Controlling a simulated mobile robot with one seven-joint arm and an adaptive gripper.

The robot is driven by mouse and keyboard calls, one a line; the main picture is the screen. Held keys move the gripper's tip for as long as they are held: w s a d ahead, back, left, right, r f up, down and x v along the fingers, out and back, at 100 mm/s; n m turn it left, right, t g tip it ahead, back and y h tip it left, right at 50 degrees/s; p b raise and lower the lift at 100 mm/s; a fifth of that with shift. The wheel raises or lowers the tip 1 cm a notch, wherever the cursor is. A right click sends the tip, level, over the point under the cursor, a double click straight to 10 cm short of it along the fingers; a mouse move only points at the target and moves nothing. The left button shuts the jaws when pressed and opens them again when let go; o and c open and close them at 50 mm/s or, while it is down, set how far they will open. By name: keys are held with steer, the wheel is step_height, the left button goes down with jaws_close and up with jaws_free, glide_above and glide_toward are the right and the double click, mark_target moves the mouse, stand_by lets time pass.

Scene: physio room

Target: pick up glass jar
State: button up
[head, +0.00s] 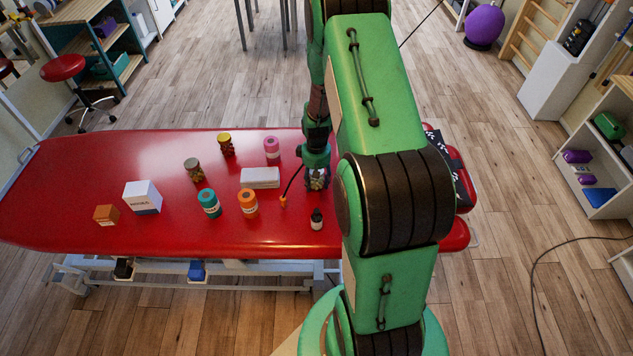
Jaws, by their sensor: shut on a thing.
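My gripper (317,182) points down over the red treatment table, right of the white box, and is shut on a small greyish, glassy thing. It looks like a glass jar, but the fingers hide most of it. I cannot tell whether it touches the table. Two other jar-like containers stand to the left: one with a grey-brown lid and speckled contents (194,170), and one with a yellow lid and dark contents (226,145).
On the red table (75,180) stand a pink tub (272,148), teal tub (209,204), orange tub (248,204), white flat box (260,178), white carton (142,197), orange-brown box (106,215) and dark dropper bottle (317,219). My arm hides part of the table's right end.

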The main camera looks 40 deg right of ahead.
steer(key=shift+r, duration=0.15)
step_height(320, 180, up, 10)
steer(key=shift+f+p, duration=0.1)
steer(key=shift+p, duration=1.05)
steer(key=shift+w+a, duration=0.1)
steer(key=w+a+r+n+p, duration=0.25)
steer(key=w+a+n, duration=0.25)
steer(key=w+a, duration=0.45)
steer(key=w+a+r+n+p, duration=0.2)
steer(key=w+a+n+p, duration=0.35)
steer(key=a, duration=0.75)
steer(key=w+a+r+n+p, duration=0.1)
steer(key=w+a+n+p, duration=0.1)
steer(key=a, duration=1.1)
steer(key=w+a+r+n+p, duration=0.1)
steer(key=w+a+n, duration=0.4)
steer(key=a, duration=0.8)
steer(key=shift+a+r+p, duration=0.35)
steer(key=shift+p, duration=0.5)
steer(key=shift+w, duration=0.2)
glide_above(136, 188)
steer(key=shift+f, duration=0.7)
